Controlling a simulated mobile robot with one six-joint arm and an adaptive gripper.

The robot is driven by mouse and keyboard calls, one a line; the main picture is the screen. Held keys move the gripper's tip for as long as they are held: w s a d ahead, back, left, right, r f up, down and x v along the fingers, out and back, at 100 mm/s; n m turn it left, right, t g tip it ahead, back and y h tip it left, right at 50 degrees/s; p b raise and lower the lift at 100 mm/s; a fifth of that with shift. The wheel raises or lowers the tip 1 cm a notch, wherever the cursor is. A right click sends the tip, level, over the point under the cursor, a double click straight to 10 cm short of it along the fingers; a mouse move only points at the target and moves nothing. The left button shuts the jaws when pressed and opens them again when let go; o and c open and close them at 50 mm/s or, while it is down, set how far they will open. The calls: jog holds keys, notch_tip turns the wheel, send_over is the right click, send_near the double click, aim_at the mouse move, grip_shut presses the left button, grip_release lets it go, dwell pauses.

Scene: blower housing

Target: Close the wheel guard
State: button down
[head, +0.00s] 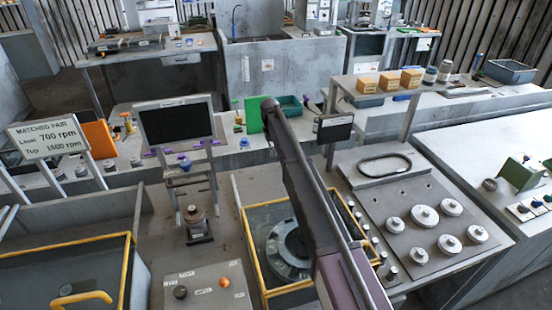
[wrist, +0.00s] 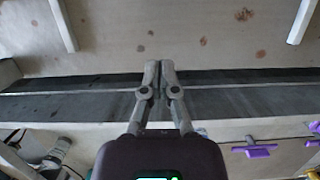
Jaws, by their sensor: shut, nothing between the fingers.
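A yellow-edged frame (head: 246,232) surrounds a round grey wheel (head: 276,262) at the centre of the bench in the head view. A second yellow-edged panel (head: 60,244) with a yellow handle (head: 82,298) stands at the lower left. I cannot tell which of these is the wheel guard. My arm crosses over the central frame and hides part of it and the wheel. My gripper (wrist: 160,68) shows in the wrist view with its fingertips together and empty, over a grey ledge. In the head view the fingers are not distinguishable at the arm's far end.
A dark screen (head: 176,122) stands behind the bench, left of my arm. A control box (head: 212,290) with knobs sits in front, left of the wheel. A plate with several round weights (head: 424,216) lies to the right. Purple clips (wrist: 257,152) show at the wrist view's lower right.

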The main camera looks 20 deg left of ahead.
jog(key=shift+w+a, duration=0.45)
jog(key=shift+w, duration=0.3)
jog(key=shift+r, duration=0.15)
